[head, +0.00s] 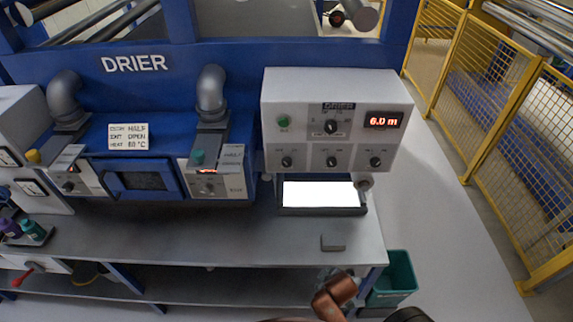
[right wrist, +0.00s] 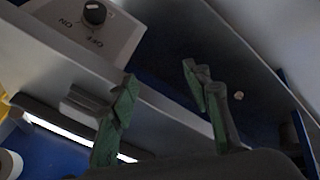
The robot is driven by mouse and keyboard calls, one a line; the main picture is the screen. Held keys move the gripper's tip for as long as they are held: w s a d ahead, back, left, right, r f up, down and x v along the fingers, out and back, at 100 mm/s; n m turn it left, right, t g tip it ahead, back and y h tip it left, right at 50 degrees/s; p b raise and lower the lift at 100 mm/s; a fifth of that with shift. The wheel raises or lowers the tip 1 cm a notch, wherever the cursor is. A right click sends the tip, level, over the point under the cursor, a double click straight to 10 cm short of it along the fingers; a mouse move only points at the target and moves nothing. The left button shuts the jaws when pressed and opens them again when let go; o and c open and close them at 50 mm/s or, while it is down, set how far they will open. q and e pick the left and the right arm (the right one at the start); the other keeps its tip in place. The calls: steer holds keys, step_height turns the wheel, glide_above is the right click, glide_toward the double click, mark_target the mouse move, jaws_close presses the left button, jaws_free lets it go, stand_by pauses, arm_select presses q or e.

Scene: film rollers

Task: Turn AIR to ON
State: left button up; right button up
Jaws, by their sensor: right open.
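The DRIER control box (head: 270,120) is white, with a larger knob (head: 331,126) in its upper part and a row of three small black knobs below: left (head: 286,162), middle (head: 331,161) and right (head: 375,162). The small labels are too blurred to tell which is AIR. In the right wrist view a black knob (right wrist: 95,13) with a pale pointer mark sits on a panel with ON and OFF print, seen rotated. My right gripper (right wrist: 160,76) has its green-padded fingers apart and empty, clear of that knob. My left gripper is not in view.
A bright white light panel (head: 318,194) lies below the box, above the grey bench (head: 230,235). A small grey block (head: 333,242) lies on the bench. A green bin (head: 398,275) stands at its right end. A yellow fence (head: 465,90) runs along the right.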

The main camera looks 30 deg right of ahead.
step_height(320, 180, up, 4)
steer(key=n+t+h, duration=0.7)
steer(key=n+t, duration=0.3)
steer(key=n, duration=1.4)
glide_toward(287, 164)
steer(key=x, duration=0.9)
steer(key=shift+w+f+p, duration=0.15)
steer(key=shift+w+p, duration=0.05)
steer(key=shift+p, duration=0.2)
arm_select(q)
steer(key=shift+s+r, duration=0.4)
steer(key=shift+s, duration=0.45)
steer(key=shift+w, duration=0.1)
arm_select(e)
steer(key=shift+t, duration=0.3)
steer(key=c, duration=1.2)
